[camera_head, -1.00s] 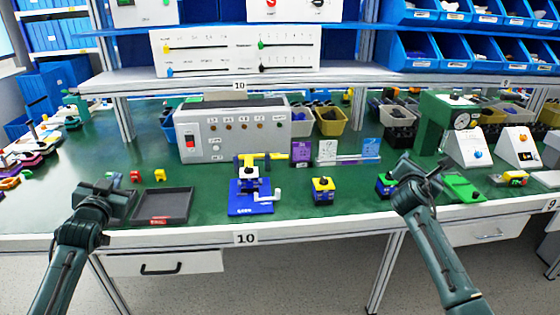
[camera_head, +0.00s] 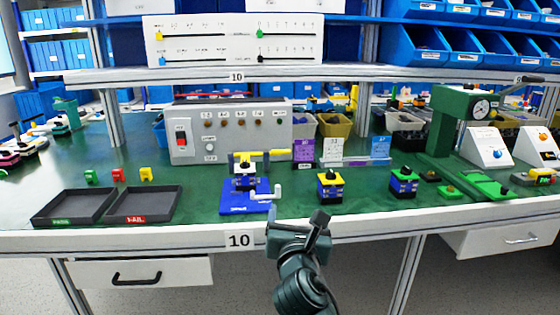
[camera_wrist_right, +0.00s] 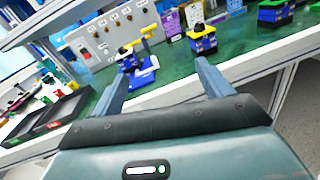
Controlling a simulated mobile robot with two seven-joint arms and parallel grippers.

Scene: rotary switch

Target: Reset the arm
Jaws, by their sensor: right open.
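My right gripper (camera_head: 296,221) is open and empty in the head view, in front of the table's front edge and right of the number 10 label. Its two fingers stand apart in the right wrist view (camera_wrist_right: 155,80), with nothing between them. My left gripper is out of view. A yellow and blue switch box (camera_head: 330,187) with a black knob stands on the green table beyond the right gripper. A blue-based fixture (camera_head: 247,195) with a yellow handle and a white crank stands left of the first box.
Two dark trays (camera_head: 70,207) with green and red labels lie at the left. A grey control panel (camera_head: 225,132) stands behind the fixture. A green press (camera_head: 447,120) stands at the right. A shelf (camera_head: 300,73) spans above the table. A white drawer (camera_head: 140,272) hangs below.

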